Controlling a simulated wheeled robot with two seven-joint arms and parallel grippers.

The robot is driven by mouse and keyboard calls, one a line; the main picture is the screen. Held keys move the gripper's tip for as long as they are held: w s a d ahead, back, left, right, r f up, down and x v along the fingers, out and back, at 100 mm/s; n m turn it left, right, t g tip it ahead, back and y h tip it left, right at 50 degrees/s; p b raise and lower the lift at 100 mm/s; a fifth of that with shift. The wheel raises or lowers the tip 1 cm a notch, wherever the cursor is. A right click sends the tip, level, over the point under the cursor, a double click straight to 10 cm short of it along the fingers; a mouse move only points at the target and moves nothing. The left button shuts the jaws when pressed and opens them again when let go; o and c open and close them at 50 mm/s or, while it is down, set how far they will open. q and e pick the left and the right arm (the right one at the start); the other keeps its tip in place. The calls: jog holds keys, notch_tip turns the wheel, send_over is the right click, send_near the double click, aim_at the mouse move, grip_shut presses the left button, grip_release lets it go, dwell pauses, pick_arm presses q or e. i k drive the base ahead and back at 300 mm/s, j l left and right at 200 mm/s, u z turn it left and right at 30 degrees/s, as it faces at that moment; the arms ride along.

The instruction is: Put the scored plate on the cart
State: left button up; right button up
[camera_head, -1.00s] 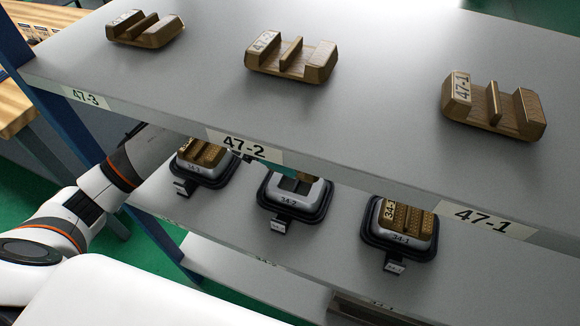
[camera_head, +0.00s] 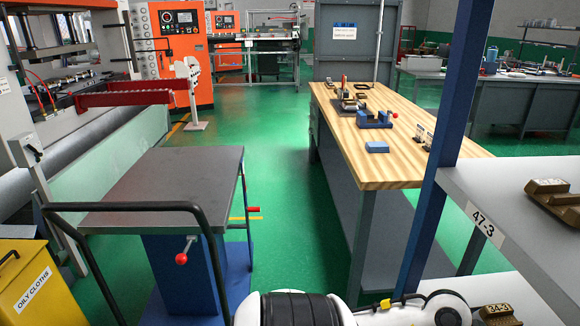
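The cart (camera_head: 170,186) stands at the left, with a bare dark grey top, a black tubular handle and a blue base. No scored plate can be made out for certain in this view. A brown block (camera_head: 498,314) marked 34-3 shows in part at the bottom right, on the lower shelf. Another brown block (camera_head: 555,198) sits on the upper shelf behind the 47-3 label, cut by the right edge. White and black links of my arm cross the bottom middle. Neither gripper is in view, so what they hold is hidden.
The shelf rack's blue post (camera_head: 432,190) stands right of centre. A wooden workbench (camera_head: 385,160) with blue fixtures is beyond it. A yellow oily-cloths bin (camera_head: 40,285) is left of the cart. Green floor is clear between cart and bench.

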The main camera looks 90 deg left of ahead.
aim_at(188, 158)
jog(key=k+u, duration=0.2)
jog(key=u, duration=0.3)
jog(key=k+j+u, duration=0.15)
jog(key=u, duration=0.35)
jog(key=k+u, duration=0.1)
jog(key=u, duration=2.15)
jog(key=i+j+u, duration=0.2)
jog(key=u, duration=0.25)
jog(key=i+j+u, duration=0.1)
jog(key=i+u, duration=0.2)
jog(key=u, duration=0.15)
jog(key=i+u, duration=0.25)
jog(key=u, duration=0.15)
jog(key=i+z, duration=0.5)
jog(key=z, duration=0.25)
jog(key=i+z, duration=0.35)
jog(key=k, duration=0.1)
